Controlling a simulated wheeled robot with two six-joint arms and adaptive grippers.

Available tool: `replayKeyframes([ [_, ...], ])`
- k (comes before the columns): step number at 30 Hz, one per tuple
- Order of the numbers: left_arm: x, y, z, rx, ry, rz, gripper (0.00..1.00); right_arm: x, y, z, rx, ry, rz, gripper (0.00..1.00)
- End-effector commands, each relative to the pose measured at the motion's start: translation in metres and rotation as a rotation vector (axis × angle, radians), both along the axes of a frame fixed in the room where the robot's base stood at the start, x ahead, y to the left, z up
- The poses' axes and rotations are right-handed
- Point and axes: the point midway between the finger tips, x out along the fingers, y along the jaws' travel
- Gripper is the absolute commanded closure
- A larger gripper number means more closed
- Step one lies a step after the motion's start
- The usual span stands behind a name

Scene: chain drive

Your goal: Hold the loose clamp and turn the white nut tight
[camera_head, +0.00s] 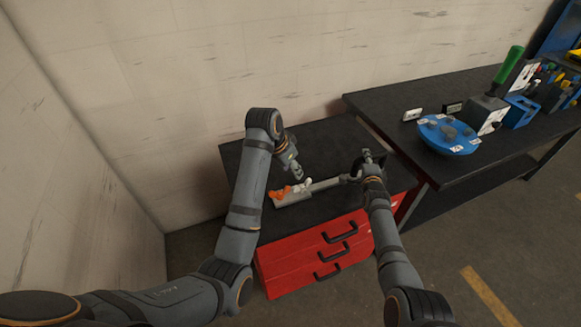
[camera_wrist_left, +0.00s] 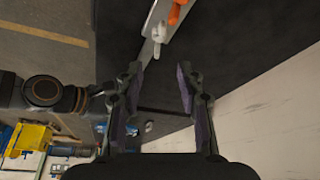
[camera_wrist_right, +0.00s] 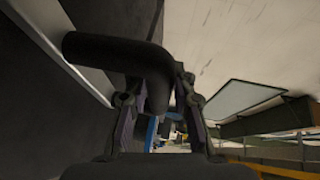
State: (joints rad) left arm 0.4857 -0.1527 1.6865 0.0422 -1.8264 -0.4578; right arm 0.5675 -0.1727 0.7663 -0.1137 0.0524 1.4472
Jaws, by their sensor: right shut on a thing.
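A light grey bar (camera_head: 323,185) lies on the black top of a red drawer cabinet, with an orange part (camera_head: 279,193) and a white part (camera_head: 307,183), which looks like the white nut, near its left end. In the left wrist view the white part (camera_wrist_left: 160,34) sits beside the orange part (camera_wrist_left: 176,12), ahead of my fingers. My left gripper (camera_wrist_left: 160,85) is open and empty, above and apart from them. My right gripper (camera_head: 368,158) is at the bar's right end. In the right wrist view it is shut on a thick black bent handle (camera_wrist_right: 115,50). I cannot tell the clamp's outline.
The red drawer cabinet (camera_head: 318,255) has black handles on its front. A black workbench (camera_head: 375,103) stands close on the right with a blue round tray (camera_head: 440,146) and a green-handled tool (camera_head: 510,62). A pale wall (camera_head: 150,60) rises behind. The cabinet top's left rear is clear.

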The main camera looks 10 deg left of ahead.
Motion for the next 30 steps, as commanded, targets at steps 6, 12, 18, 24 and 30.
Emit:
replayKeyframes([
  [6,-0.003,0.001,0.007,0.000,0.001,0.000,0.62,0.000,0.000,0.000,-0.001,0.000,0.000,1.00],
  [12,-0.002,0.003,0.006,0.002,0.000,-0.019,0.62,0.000,0.000,0.000,-0.001,0.000,0.000,1.00],
  [18,0.004,0.011,0.007,0.002,-0.001,-0.204,0.62,0.000,0.000,0.000,-0.001,0.000,0.000,1.00],
  [24,0.006,0.008,0.000,-0.002,0.001,-0.212,0.62,0.000,0.000,0.000,-0.001,0.001,0.000,1.00],
  [30,0.017,-0.003,-0.038,-0.002,0.004,-0.211,0.62,0.000,0.000,0.000,-0.001,0.001,0.000,1.00],
])
